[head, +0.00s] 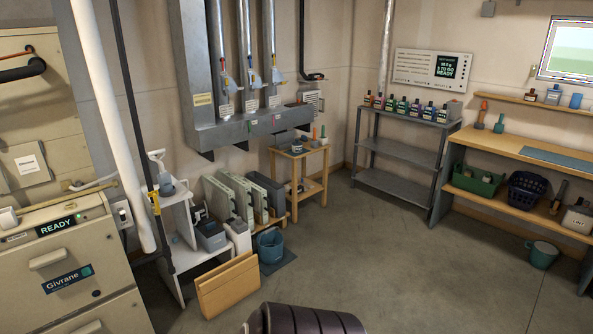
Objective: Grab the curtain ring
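I cannot make out a curtain ring anywhere in the head view; at this distance small items on the shelves and benches are too small to tell apart. Neither of my grippers shows in the head view. A dark ribbed rounded part, which looks like part of my own body, shows at the bottom centre edge.
A furnace cabinet (70,255) stands at left, beside a white shelf stand (180,222). A wooden panel (228,285) and blue bucket (270,245) are on the floor. A metal rack (400,153) and wooden workbench (515,150) line the right. The centre-right floor (400,265) is clear.

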